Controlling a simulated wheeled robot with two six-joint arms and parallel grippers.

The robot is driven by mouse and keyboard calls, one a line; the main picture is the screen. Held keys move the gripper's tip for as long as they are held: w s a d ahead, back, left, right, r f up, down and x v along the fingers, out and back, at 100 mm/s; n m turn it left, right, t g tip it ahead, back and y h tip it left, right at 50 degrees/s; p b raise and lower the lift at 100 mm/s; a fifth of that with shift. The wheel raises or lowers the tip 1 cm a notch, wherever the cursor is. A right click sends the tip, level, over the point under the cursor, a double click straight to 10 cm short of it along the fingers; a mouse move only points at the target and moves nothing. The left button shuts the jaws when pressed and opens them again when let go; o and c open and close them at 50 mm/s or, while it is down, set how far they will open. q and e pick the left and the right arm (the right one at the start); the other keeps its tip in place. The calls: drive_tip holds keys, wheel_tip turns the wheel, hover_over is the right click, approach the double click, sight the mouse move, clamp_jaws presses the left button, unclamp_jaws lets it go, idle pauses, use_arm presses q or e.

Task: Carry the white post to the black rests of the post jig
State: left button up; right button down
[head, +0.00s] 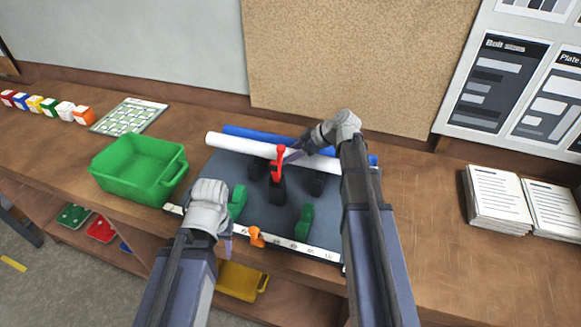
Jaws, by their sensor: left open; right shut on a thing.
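The white post (238,147) lies across the back of the dark grey post jig (275,215), its right part hidden behind my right gripper and arm. My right gripper (294,153) is shut on the white post, near the red clamp lever. Black rests (257,168) (317,184) stand just in front of and below the post; I cannot tell whether it touches them. My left gripper (226,238) is open and empty at the jig's front left edge, its fingers largely hidden by its own body.
A blue post (245,132) lies behind the white one. The jig carries a red lever (279,162), green supports (304,222) and an orange piece (256,238). A green bin (140,168) stands left, paper stacks (497,200) right.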

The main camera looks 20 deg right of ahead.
sight(317, 156)
drive_tip(key=shift+f+b, duration=2.2)
drive_tip(key=shift+f, duration=0.1)
drive_tip(key=shift+r, duration=0.1)
drive_tip(key=shift+c, duration=1)
unclamp_jaws()
drive_tip(key=p+v, duration=0.8)
drive_tip(key=v, duration=0.3)
drive_tip(key=shift+r, duration=0.15)
drive_tip(key=shift+s+d+r+p, duration=0.2)
drive_tip(key=shift+s+d+p, duration=0.05)
drive_tip(key=shift+d+p, duration=0.1)
